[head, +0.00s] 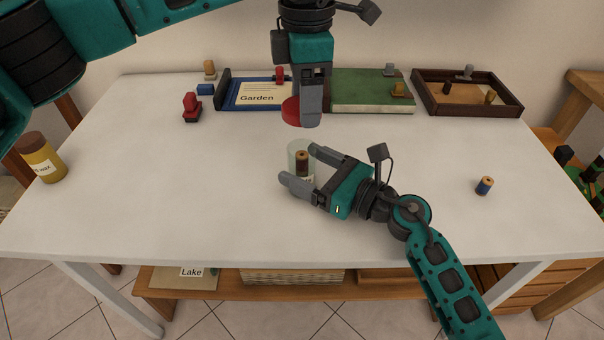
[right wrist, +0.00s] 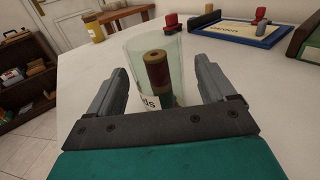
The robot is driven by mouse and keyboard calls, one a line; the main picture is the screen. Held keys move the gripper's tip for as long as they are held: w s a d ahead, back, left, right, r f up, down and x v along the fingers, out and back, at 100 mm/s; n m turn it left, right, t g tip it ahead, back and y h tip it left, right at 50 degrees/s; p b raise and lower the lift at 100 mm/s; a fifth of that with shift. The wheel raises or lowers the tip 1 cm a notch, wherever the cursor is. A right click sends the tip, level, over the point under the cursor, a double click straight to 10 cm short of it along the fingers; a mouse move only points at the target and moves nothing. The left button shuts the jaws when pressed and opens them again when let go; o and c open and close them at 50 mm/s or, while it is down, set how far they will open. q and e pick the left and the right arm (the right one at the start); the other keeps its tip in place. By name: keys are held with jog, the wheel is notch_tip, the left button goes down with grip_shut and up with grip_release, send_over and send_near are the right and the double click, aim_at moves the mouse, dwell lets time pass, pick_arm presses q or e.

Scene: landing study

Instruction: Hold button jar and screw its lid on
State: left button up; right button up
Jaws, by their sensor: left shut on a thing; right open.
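The button jar (head: 299,146) is a clear, open-topped glass standing upright on the white table. It also shows in the right wrist view (right wrist: 136,58), with a brown and red spool (right wrist: 156,72) inside and part of a white label. My right gripper (head: 298,164) is open, its fingers on either side of the jar; I cannot tell whether they touch it. My left gripper (head: 308,122) points down, shut on the red lid (head: 290,111), which is held above and behind the jar. The gripper hides part of the lid.
Behind are a blue "Garden" board (head: 262,95), a green board (head: 370,93) and a brown tray (head: 424,108). A red stamp-like piece (head: 191,106) stands back left. A yellow jar (head: 39,160) is far left, a blue spool (head: 484,186) right. The table front is clear.

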jog(key=shift+x, duration=0.8)
jog(key=c, duration=1.5)
pick_arm(q)
jog(key=shift+f, duration=2.5)
